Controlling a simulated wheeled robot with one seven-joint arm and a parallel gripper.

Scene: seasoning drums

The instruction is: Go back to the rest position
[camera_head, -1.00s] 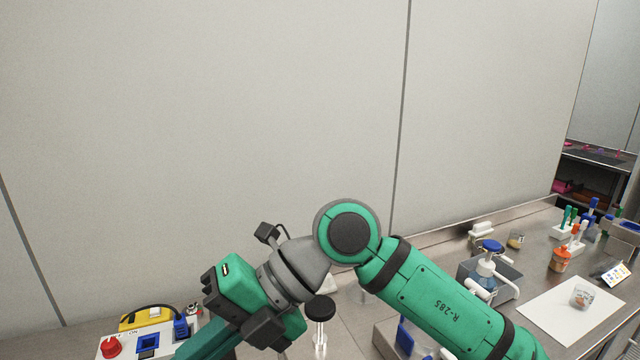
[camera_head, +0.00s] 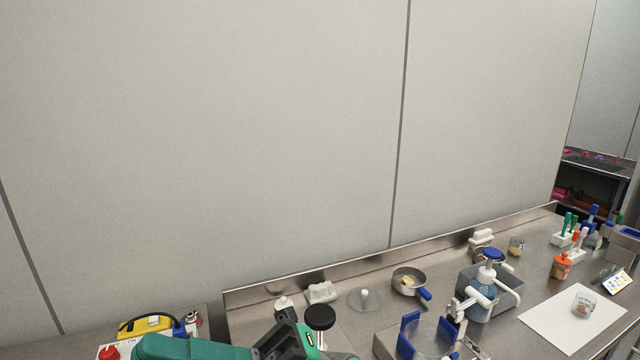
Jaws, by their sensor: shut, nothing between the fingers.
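Parts of my green and black arm (camera_head: 195,347) lie along the bottom edge in the head view, left of the middle. A black and green arm part (camera_head: 285,340) rises beside a round black knob (camera_head: 320,318). The fingers of my gripper do not show; the frame's lower edge cuts off the rest of the arm.
The steel counter (camera_head: 255,322) runs along the wall. On it stand a small pan (camera_head: 408,281), a clear lid (camera_head: 364,299), a grey bin with a blue-topped pump bottle (camera_head: 490,256), an orange container (camera_head: 562,266) and a cup (camera_head: 583,304) on white paper. A yellow-and-white control box (camera_head: 148,325) is at left.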

